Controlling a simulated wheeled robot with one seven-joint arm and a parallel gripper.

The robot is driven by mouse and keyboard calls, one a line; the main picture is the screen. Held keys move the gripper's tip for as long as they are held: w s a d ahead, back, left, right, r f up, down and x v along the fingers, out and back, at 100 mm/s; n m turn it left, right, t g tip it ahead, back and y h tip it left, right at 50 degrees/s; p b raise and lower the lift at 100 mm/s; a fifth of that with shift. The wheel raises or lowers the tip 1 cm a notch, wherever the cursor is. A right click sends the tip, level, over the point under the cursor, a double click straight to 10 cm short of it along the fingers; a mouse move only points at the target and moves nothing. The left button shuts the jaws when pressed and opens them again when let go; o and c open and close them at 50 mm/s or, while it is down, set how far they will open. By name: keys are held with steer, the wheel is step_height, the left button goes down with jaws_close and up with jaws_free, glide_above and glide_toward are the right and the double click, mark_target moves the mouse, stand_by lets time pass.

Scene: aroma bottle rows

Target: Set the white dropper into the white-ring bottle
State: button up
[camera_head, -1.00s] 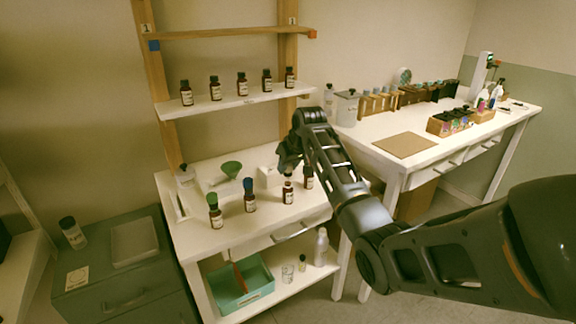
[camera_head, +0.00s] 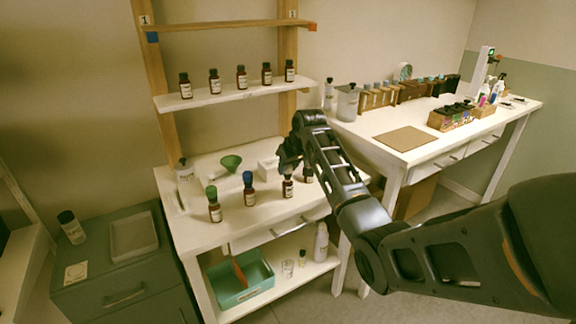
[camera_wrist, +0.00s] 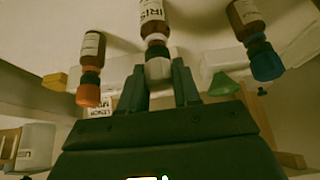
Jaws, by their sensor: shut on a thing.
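My gripper (camera_wrist: 158,78) is shut on the white dropper (camera_wrist: 158,66), whose white bulb shows between the two fingers. The white-ring bottle (camera_wrist: 152,12), brown with a white label, is in line with the dropper in the wrist view. A pale ring and the dropper's dark collar meet at its neck; I cannot tell how firmly the dropper is seated. In the head view this bottle (camera_head: 288,188) stands upright on the white table, directly below my gripper (camera_head: 289,163). The dropper is mostly hidden there by my gripper.
The blue-capped bottle (camera_head: 249,190) and green-capped bottle (camera_head: 214,207) stand to the left. An orange-capped bottle (camera_wrist: 89,75) stands close on the other side. A green funnel (camera_head: 231,163) and white box (camera_head: 268,169) lie behind. Several bottles line the shelf (camera_head: 225,100) above.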

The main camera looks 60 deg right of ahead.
steer(key=o, duration=0.7)
step_height(320, 180, up, 5)
steer(key=p, duration=0.4)
steer(key=shift+f, duration=0.2)
steer(key=shift+r+p, duration=0.35)
steer(key=shift+r, duration=0.8)
